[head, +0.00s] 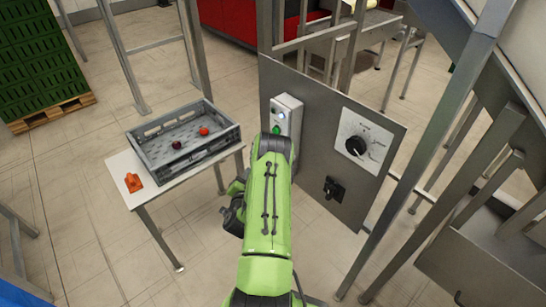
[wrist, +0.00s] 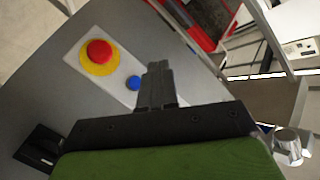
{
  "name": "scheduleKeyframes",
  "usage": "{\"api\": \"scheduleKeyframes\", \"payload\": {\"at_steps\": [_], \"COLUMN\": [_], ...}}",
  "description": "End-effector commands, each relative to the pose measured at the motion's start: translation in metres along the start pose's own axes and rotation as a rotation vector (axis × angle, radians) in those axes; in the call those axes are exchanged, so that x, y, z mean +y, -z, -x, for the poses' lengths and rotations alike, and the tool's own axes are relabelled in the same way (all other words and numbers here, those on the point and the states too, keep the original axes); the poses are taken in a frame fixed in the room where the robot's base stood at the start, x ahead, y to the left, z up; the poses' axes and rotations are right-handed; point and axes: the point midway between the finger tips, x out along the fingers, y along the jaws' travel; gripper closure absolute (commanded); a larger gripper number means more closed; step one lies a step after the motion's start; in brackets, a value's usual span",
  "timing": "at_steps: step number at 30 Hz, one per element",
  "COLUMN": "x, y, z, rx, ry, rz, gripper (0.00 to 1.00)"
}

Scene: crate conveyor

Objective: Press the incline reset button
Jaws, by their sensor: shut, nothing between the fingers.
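A pale button box (head: 289,112) is on the grey upright panel; its lower part is hidden behind my arm in the head view. A green button (head: 277,130) and a small pale round button (head: 281,114) show there. In the wrist view, a red mushroom button (wrist: 99,51) on a yellow disc and a small blue button (wrist: 133,83) sit on the box's plate. My gripper (wrist: 158,68) is shut and empty, its tips just right of the blue button in the picture. I cannot tell whether it touches the plate. No label names the incline reset button.
The panel (head: 315,150) also carries a black dial (head: 357,146) and a black switch (head: 334,188). A grey crate (head: 160,165) with small fruits stands on a white table (head: 150,198) at the left, beside an orange object (head: 133,182). Metal legs stand at the right.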

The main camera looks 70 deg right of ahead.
Motion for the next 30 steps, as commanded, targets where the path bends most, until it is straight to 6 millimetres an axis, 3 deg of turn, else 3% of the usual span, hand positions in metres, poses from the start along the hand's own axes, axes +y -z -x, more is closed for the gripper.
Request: {"api": "scheduleKeyframes", "payload": {"at_steps": [15,30], "x": [0.037,0.042], "y": [0.036,0.042], "z": [-0.05,-0.058], "rx": [0.002,-0.001], "ry": [0.0,0.0], "rz": [0.001,0.002], "gripper": [1.0,1.0]}}
